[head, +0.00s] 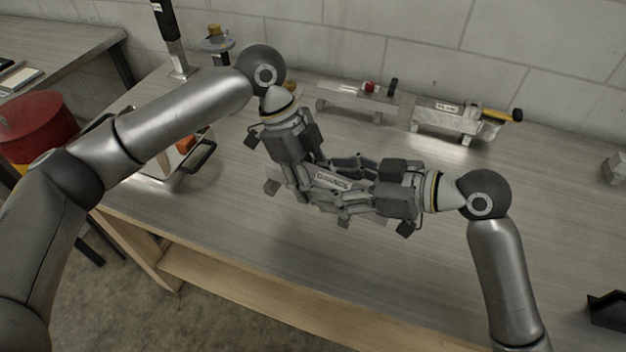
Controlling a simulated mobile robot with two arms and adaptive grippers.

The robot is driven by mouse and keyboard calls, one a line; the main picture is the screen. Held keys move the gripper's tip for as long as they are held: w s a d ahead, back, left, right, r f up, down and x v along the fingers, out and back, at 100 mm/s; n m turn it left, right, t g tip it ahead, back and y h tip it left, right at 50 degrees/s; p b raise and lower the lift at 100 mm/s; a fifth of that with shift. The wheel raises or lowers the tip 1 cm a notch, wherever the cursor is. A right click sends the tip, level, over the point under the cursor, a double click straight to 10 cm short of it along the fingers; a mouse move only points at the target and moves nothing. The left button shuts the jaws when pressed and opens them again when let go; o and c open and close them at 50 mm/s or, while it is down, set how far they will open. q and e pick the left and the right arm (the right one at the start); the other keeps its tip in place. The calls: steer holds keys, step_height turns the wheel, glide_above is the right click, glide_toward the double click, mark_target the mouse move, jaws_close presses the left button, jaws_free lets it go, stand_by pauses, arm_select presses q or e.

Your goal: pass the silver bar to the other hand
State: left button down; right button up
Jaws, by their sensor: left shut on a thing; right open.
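The silver bar (333,181), with a small pale label on it, is held above the workbench in the middle of the head view. My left gripper (309,187) comes down from the upper left and is shut on the bar. My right gripper (349,184) comes in from the right, open, with its fingers close around the bar's right part. The fingers overlap the bar and hide much of it. I cannot tell whether the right fingers touch it.
On the workbench (285,240), a metal stand (345,98) and a labelled metal block (445,115) with a yellow-handled tool (497,115) stand near the back wall. A tray (165,178) with dark handles is at left. A red drum (38,125) stands beyond it. The bench front is clear.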

steer(key=v, duration=1)
steer(key=shift+s+d+r, duration=0.1)
steer(key=shift+d, duration=0.1)
steer(key=s+a+m+g+y, duration=0.2)
steer(key=s+a+g+y, duration=0.4)
steer(key=s+a, duration=0.55)
steer(key=s+a+f+m+t+h, duration=0.1)
steer(key=s+a+f+m+t, duration=0.1)
steer(key=f+m, duration=0.5)
steer(key=s+a+f+m+t+h, duration=0.1)
steer(key=a+f+m+t, duration=0.15)
steer(key=f, duration=0.95)
steer(key=d+f+m+h, duration=0.1)
steer(key=d+f+h, duration=0.3)
steer(key=f, duration=0.7)
steer(key=d+f+m+h, duration=0.1)
steer(key=d+f+h, duration=0.3)
steer(key=f, duration=0.7)
steer(key=d+f+m+h, duration=0.1)
steer(key=d+f+h, duration=0.1)
steer(key=d+f, duration=0.6)
steer(key=s+d+f+n+g+h, duration=0.1)
steer(key=s+d+f+n+h, duration=0.1)
steer(key=s+d+f, duration=0.4)
steer(key=s+d+f+n+g+h, duration=0.1)
steer(key=s+d+f+h, duration=0.3)
steer(key=s+f, duration=0.8)
steer(key=shift+s+d+f+n+g, duration=0.35)
steer(key=shift+d+f+g, duration=0.25)
steer(key=shift+d, duration=0.45)
